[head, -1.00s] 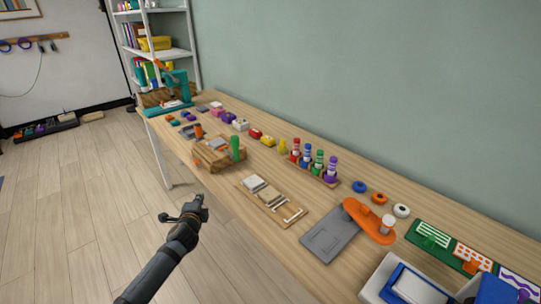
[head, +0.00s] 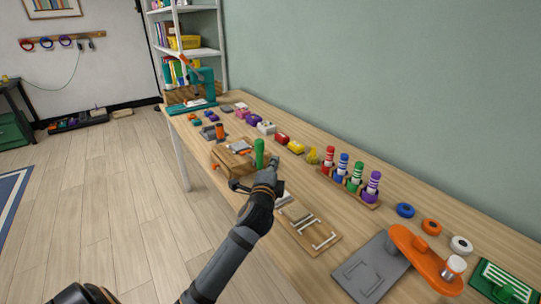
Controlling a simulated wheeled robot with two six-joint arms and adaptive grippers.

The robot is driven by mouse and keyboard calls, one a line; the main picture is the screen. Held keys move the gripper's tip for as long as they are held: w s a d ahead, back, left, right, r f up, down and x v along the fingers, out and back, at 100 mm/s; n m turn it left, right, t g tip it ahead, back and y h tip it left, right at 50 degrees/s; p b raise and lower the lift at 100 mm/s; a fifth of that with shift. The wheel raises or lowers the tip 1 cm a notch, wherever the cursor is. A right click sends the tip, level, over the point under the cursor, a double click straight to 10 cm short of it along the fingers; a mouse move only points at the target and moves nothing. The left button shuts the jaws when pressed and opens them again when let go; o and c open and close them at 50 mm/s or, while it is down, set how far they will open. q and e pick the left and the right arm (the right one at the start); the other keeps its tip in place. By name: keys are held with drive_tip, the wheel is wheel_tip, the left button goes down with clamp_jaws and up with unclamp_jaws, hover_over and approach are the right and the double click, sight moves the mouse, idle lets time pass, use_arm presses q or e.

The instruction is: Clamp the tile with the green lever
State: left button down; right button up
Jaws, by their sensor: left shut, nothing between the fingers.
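The green lever (head: 259,152) stands upright on the near right part of a wooden clamp block (head: 222,157) on the bench. A grey tile (head: 241,146) lies on top of the block, left of the lever. My left gripper (head: 272,176) is shut and empty, just below and right of the lever in the head view. It overlaps the block's right edge and hides the lever's foot. I cannot tell whether it touches the lever. My right gripper is not in view.
A wooden board with tiles and a white bracket (head: 325,243) lies just right of my left arm. A rack of coloured stacked pieces (head: 350,190) stands behind it. A grey plate with an orange arm (head: 424,258) is at front right. Bench between block and rack is mostly clear.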

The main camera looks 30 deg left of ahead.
sight(259, 155)
use_arm(q)
drive_tip(key=w+a, duration=0.6)
drive_tip(key=shift+a+b, duration=0.15)
drive_tip(key=shift+b, duration=0.15)
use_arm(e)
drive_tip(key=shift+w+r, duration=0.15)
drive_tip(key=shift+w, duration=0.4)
